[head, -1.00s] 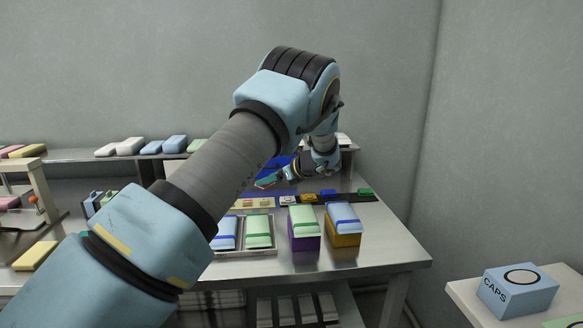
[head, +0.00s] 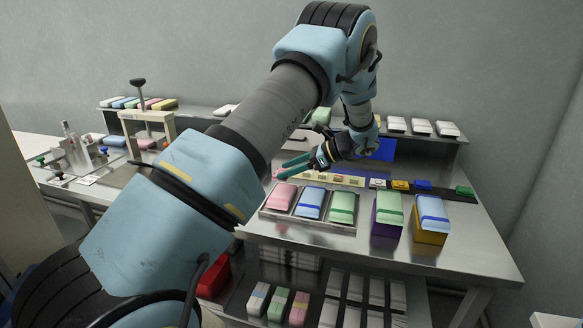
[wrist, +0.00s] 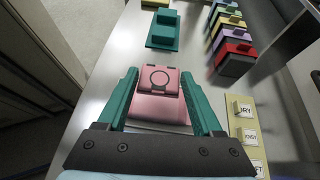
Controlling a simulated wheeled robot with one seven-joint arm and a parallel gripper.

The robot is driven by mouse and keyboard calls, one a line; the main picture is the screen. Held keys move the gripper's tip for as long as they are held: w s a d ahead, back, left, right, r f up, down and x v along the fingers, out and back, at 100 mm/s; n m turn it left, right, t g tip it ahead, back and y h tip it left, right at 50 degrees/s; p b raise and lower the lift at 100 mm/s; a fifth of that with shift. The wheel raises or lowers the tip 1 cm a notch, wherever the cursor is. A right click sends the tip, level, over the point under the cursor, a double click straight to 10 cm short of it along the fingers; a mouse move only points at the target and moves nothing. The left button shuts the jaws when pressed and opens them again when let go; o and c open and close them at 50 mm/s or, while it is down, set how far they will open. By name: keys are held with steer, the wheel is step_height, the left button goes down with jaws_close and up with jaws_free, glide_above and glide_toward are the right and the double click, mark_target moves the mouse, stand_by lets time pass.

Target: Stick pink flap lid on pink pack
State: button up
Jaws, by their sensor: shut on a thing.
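My gripper (wrist: 160,82) has teal fingers, shut on the sides of the pink flap lid (wrist: 160,78), a small pink piece with a dark ring on it. In the head view my gripper (head: 283,168) is at the left end of the tray, above and behind the pink pack (head: 283,196). The pink pack lies in the left compartment of the metal tray (head: 307,224). In the wrist view the pink pack (wrist: 160,110) shows partly below the lid, between the fingers. I cannot tell whether lid and pack touch.
A blue pack (head: 311,202) and a green pack (head: 342,207) share the tray. Two taller boxed packs stand to its right. A cream strip (wrist: 245,135) with labelled pieces lies at right in the wrist view. A teal block (wrist: 163,32) stands beyond the lid.

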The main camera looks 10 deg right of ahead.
mark_target(289, 192)
steer(key=shift+f+b, duration=1.35)
steer(key=shift+f, duration=1.05)
steer(key=shift+d+f, duration=0.1)
steer(key=shift+f, duration=0.2)
steer(key=o, duration=1.3)
steer(key=b+v, duration=0.2)
steer(key=v, duration=0.8)
steer(key=shift+s+d+r+b, duration=0.15)
steer(key=shift+d+r+b, duration=0.1)
steer(key=shift+b, duration=0.1)
